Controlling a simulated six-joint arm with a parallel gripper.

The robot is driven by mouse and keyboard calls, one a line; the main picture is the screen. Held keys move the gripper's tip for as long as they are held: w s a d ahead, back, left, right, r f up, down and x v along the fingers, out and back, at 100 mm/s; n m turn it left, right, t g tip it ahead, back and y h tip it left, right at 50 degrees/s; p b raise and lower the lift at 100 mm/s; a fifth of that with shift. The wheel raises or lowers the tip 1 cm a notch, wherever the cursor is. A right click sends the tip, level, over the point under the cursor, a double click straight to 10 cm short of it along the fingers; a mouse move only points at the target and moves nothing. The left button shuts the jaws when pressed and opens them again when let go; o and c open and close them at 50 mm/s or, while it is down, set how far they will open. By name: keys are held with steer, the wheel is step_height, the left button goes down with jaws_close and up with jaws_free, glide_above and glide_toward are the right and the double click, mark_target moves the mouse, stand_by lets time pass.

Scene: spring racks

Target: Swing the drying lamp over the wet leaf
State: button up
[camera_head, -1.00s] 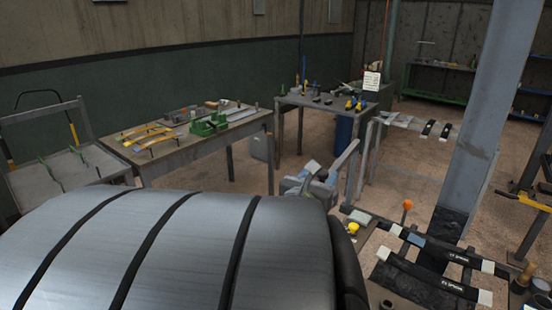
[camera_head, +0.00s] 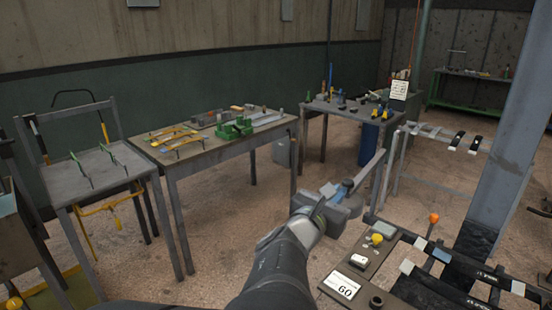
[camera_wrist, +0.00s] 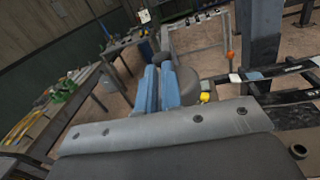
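My gripper (camera_head: 347,187) hangs over the floor between the benches and the spring rack. In the wrist view its two blue fingers (camera_wrist: 160,88) stand side by side, looking closed with nothing between them. Dark leaf springs with pale end bands lie on the near right rack; one leaf (camera_head: 455,262) runs behind the column's dark wrap and another leaf (camera_head: 440,295) lies in front, cut by the lower edge. I cannot tell which leaf is wet. No drying lamp can be made out for certain. An orange knob (camera_head: 434,217) stands upright by the rack.
A panel (camera_head: 385,262) with a yellow knob (camera_head: 377,239) and a card reading 60 (camera_head: 341,286) lies beside the rack. A grey column (camera_head: 505,150) rises at the right. A workbench (camera_head: 185,155) stands left and a tool table (camera_head: 320,108) at the back. Floor shows between them.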

steer(key=m+h, duration=0.1)
steer(key=w+m, duration=0.1)
steer(key=m, duration=0.1)
steer(key=w+m+g+h, duration=0.1)
steer(key=m, duration=0.1)
steer(key=shift+a+f+h, duration=0.1)
steer(key=shift+a+h, duration=0.2)
jaws_close()
steer(key=w+a+f+m+g+h, duration=0.2)
steer(key=a+f+m+g, duration=0.2)
steer(key=a+m, duration=0.45)
steer(key=w+a+f+m+g+h, duration=0.1)
steer(key=w+a+f+m+g, duration=0.15)
steer(key=a+m, duration=0.6)
steer(key=d+m, duration=0.1)
steer(key=d, duration=1.3)
steer(key=shift+w+d+f+g, duration=0.25)
steer(key=shift+w+f+g, duration=0.1)
steer(key=shift+f, duration=0.1)
